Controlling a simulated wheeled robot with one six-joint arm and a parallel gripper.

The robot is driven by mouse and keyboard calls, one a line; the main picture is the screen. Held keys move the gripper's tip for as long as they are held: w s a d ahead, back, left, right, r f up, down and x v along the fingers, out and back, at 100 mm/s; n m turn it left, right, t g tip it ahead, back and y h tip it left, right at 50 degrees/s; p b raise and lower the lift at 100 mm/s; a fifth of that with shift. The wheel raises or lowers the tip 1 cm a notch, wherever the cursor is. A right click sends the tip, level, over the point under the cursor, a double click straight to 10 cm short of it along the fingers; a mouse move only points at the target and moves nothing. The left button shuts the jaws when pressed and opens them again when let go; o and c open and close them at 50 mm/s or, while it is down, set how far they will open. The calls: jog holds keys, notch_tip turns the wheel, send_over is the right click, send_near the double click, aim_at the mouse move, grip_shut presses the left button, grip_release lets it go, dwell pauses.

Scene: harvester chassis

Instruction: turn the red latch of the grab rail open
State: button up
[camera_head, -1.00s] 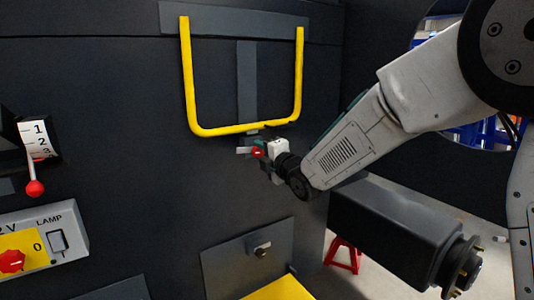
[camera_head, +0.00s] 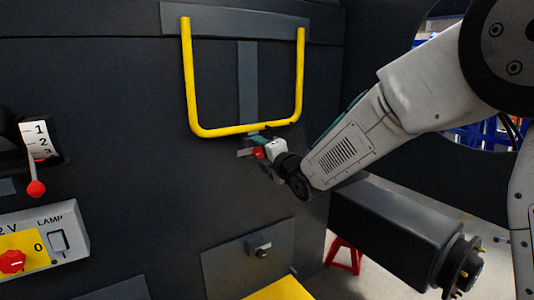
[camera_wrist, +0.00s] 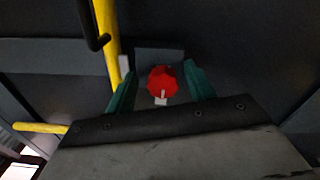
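The yellow U-shaped grab rail (camera_head: 215,131) is on the dark panel in the head view. The red latch (camera_head: 259,153) is a small knob just below its lower bar, on a grey bracket. In the wrist view the red latch (camera_wrist: 162,80) is a faceted knob with a pale mark at its lower edge. My gripper (camera_head: 257,148) is at the latch in the head view. In the wrist view the green fingers of my gripper (camera_wrist: 160,70) stand apart on either side of the knob, with a visible gap on each side. Finger contact is not seen.
A lever with a red ball (camera_head: 36,188) and a lamp switch box (camera_head: 60,240) are at the left. A grey plate with a small latch (camera_head: 261,250) is below. The yellow rail (camera_wrist: 106,40) passes close to the left finger in the wrist view.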

jog(key=shift+d+f, duration=0.1)
jog(key=shift+d, duration=0.05)
jog(key=v, duration=0.7)
jog(key=shift+s+d, duration=0.15)
jog(key=shift+s, duration=0.15)
jog(key=s+d+f+m+g+h, duration=0.7)
jog(key=s+d+f+m+h, duration=0.1)
jog(key=d+f+m, duration=0.4)
jog(key=s+d+r+m+g, duration=0.2)
jog(key=s+d+m, duration=0.2)
jog(key=s, duration=0.6)
jog(key=s+d+r+m+g+h, duration=0.1)
jog(key=s+d+m, duration=0.3)
jog(key=s, duration=0.7)
jog(key=s+d+r+m+g+h, duration=0.1)
jog(key=s+d+r+m+g, duration=0.2)
jog(key=s+d+m, duration=0.2)
jog(key=s+m, duration=0.3)
jog(key=s, duration=0.2)
jog(key=shift+s+g, duration=0.2)
jog(key=shift+g, duration=0.1)
